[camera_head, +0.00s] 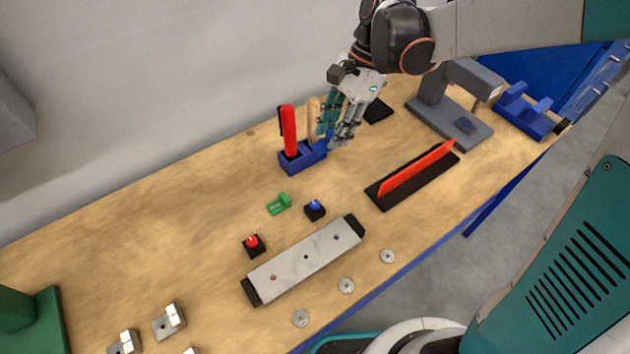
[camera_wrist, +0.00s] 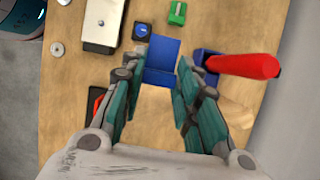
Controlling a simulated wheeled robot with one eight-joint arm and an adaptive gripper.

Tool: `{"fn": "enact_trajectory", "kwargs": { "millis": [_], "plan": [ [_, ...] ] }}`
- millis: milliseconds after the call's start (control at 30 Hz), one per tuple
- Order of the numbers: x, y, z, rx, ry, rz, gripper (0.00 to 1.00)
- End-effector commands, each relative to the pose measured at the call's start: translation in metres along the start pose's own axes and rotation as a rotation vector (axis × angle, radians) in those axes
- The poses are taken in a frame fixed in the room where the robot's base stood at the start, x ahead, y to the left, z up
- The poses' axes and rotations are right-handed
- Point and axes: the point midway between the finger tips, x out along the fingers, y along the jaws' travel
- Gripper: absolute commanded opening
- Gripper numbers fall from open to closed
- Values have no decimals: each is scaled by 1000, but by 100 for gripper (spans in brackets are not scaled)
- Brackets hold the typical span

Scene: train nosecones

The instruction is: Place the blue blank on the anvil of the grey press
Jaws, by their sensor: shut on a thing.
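The blue blank (camera_wrist: 162,62) sits between my fingertips in the wrist view, with an angled, bent-looking shape. In the head view a bit of the blank (camera_head: 325,142) shows at the finger ends, beside the blue tool holder. My gripper (camera_head: 333,137) points down and is shut on the blank; it also shows in the wrist view (camera_wrist: 163,72). The gap between blank and table is hard to judge. The grey press (camera_head: 433,86) stands to the right of my gripper.
A blue holder (camera_head: 297,163) with a red-handled tool (camera_head: 289,132) is just left of my gripper. A black tray (camera_head: 384,199) with a red bar (camera_head: 418,168) lies in front of the press. A blue fixture (camera_head: 525,112) stands right of the press. A black pad (camera_head: 377,110) lies behind my gripper.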

Motion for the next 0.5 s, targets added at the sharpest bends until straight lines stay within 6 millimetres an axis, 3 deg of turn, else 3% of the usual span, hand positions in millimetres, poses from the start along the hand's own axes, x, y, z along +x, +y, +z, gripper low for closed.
{"fn": "enact_trajectory", "kwargs": {
  "millis": [100,500],
  "plan": [
    [31,0,-13,-1,0,0,9],
    [114,-1,-48,-1,0,0,9]
  ]
}}
